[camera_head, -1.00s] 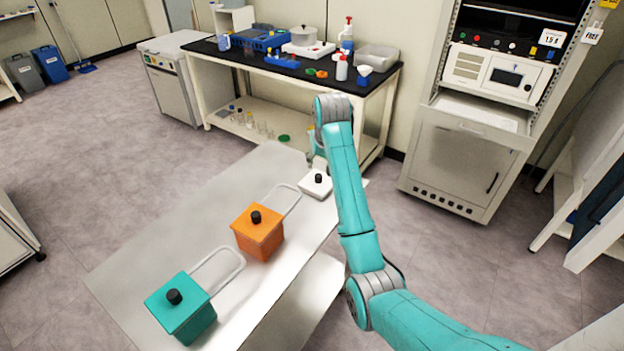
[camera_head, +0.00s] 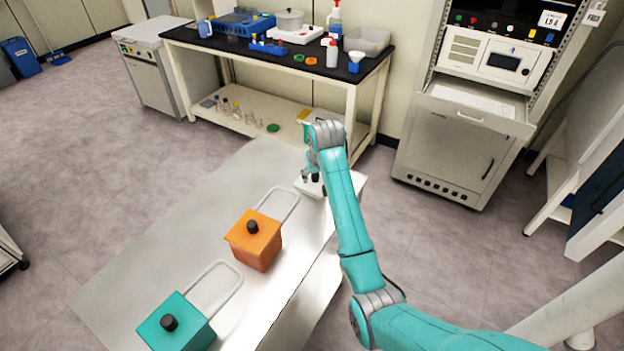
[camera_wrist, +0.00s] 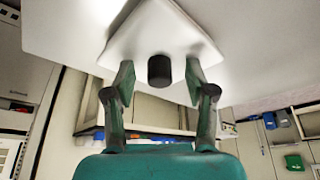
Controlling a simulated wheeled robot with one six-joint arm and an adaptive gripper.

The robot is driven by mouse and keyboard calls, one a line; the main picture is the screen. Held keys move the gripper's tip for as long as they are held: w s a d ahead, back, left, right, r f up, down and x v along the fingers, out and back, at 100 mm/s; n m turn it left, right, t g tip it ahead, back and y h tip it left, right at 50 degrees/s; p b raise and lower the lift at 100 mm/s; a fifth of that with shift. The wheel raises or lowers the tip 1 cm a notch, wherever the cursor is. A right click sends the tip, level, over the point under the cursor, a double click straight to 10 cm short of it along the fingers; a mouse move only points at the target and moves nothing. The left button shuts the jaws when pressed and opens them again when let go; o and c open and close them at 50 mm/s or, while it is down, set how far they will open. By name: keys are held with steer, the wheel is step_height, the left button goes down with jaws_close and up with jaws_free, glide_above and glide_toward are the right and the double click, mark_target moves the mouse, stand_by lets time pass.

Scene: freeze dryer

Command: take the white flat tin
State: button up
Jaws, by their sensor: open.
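The white flat tin (camera_head: 311,188) lies at the far right end of the metal table, partly hidden by my gripper (camera_head: 313,176). In the wrist view the white flat tin (camera_wrist: 160,38) shows with its black knob (camera_wrist: 160,71). My gripper (camera_wrist: 160,85) is open, with one finger on each side of the knob and a gap on both sides. The fingers look close to the tin's lid; I cannot tell if they touch it.
An orange box (camera_head: 254,240) and a teal box (camera_head: 178,322), both with black knobs and wire handles, stand on the metal table (camera_head: 170,235). A black-topped bench (camera_head: 220,50) with lab items is behind.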

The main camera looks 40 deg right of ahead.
jaws_close()
steer(key=shift+r, duration=0.1)
